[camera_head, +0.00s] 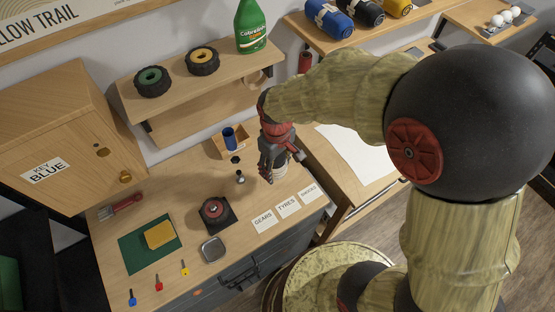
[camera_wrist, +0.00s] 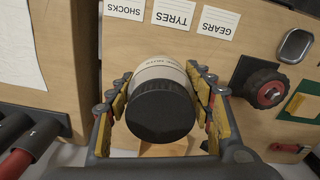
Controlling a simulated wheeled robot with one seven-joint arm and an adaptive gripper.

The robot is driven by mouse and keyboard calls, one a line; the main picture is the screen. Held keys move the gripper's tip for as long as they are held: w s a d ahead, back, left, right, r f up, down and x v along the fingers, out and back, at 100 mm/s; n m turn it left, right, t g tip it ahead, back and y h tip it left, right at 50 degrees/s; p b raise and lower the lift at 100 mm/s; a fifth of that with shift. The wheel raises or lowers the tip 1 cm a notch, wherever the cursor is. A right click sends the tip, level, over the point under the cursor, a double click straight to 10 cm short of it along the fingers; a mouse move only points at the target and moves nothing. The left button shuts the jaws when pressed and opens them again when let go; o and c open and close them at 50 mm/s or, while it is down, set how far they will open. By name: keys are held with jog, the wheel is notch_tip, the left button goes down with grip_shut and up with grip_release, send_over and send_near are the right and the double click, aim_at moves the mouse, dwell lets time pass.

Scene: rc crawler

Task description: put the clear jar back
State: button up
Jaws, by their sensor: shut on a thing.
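The clear jar (camera_wrist: 160,72) has a dark lid (camera_wrist: 160,112) and a pale printed label around its side. My gripper (camera_wrist: 162,95) is shut on it, with a yellow-padded finger on each side. In the head view my gripper (camera_head: 272,160) points down over the right part of the workbench, and the jar (camera_head: 280,172) shows only partly below it. Paper labels reading GEARS (camera_head: 264,220), TYRES (camera_head: 288,206) and SHOCKS (camera_head: 309,193) lie along the bench's front edge, close to the jar. I cannot tell whether the jar touches the bench.
A wooden holder with a blue item (camera_head: 229,138) stands behind my gripper. A wheel on a dark pad (camera_head: 215,212), a metal tin (camera_head: 213,249) and a green mat (camera_head: 135,255) with a yellow block lie to the left. A shelf (camera_head: 215,82) overhangs the back.

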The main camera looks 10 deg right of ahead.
jog(key=w+f, duration=0.2)
jog(key=w+d+f+b, duration=0.1)
jog(key=w+f, duration=0.3)
jog(key=shift+w+d+b, duration=0.25)
jog(key=shift+w+b, duration=0.05)
jog(key=shift+w, duration=0.05)
jog(key=shift+w+d+f, duration=0.1)
jog(key=shift+w+f, duration=0.35)
jog(key=shift+f, duration=0.1)
jog(key=shift+w+f+b, duration=0.2)
jog(key=shift+f+b, duration=0.3)
jog(key=shift+f, duration=1.15)
jog(key=shift+f, duration=0.1)
jog(key=o, duration=1.2)
